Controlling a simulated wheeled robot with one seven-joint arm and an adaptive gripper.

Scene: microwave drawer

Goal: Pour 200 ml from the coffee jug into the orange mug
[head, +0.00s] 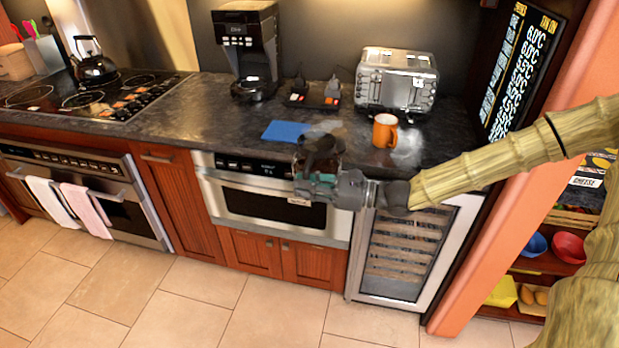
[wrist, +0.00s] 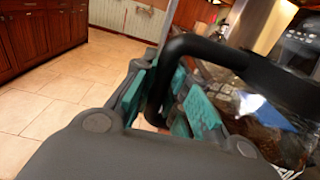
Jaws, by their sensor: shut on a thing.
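The orange mug (head: 385,131) stands upright on the dark counter, in front of the toaster. My gripper (head: 312,180) is in front of the counter edge, left of the mug and apart from it. It is shut on the black handle of the coffee jug (head: 322,152). In the wrist view my gripper (wrist: 168,105) has its teal fingers around that handle. The glass jug (wrist: 275,125) shows at the right of the wrist view, with brown in its lower part. I cannot tell its exact tilt or the coffee level. The inside of the mug is hidden.
A blue cloth or mat (head: 285,131) lies left of the jug on the counter (head: 190,125). A silver toaster (head: 397,80) stands behind the mug. A coffee machine (head: 246,50) and small black-and-red items (head: 315,93) stand further back. An orange wall edge (head: 490,210) is at the right.

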